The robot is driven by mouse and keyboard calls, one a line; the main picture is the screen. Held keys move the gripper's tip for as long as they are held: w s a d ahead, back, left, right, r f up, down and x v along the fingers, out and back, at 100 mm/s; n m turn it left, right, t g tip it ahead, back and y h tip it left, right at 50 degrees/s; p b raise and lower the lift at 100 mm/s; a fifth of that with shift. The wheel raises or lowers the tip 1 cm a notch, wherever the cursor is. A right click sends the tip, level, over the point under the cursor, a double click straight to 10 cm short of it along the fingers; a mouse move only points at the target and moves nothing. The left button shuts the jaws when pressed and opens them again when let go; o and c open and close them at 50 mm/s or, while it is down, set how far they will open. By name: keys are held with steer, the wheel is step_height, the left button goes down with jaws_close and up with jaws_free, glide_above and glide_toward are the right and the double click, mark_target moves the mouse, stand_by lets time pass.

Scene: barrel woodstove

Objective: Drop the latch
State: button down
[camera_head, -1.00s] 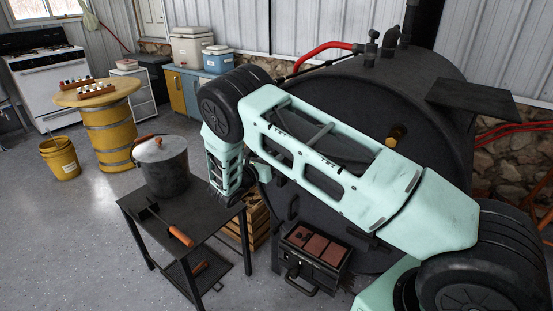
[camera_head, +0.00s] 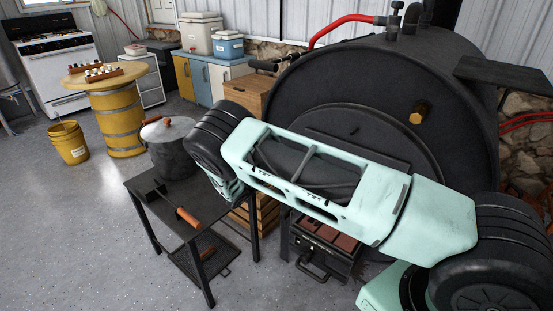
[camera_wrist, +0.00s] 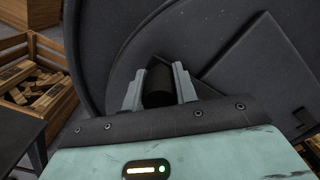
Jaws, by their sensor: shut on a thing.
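The black barrel woodstove (camera_head: 372,80) stands at the right, with its round front facing the room. In the wrist view its dark round door (camera_wrist: 205,50) fills the upper part of the picture. My gripper (camera_wrist: 159,88) is shut on a dark, rounded piece (camera_wrist: 158,84) in front of the stove front; it looks like the latch handle. Both pale fingers touch its sides.
A dark metal table (camera_head: 217,199) with a lidded pot (camera_head: 170,150) and an orange-handled tool (camera_head: 187,217) stands left of the stove. A wooden crate of firewood (camera_wrist: 38,85) is beside it. A small firebox (camera_head: 322,246) sits below my arm. Open floor lies at the left.

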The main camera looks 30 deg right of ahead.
steer(key=shift+f, duration=0.2)
steer(key=c, duration=1.1)
jaws_free()
steer(key=shift+f, duration=0.1)
steer(key=b+v, duration=0.1)
steer(key=v, duration=1.6)
steer(key=shift+s+a, duration=0.1)
steer(key=shift+a, duration=0.1)
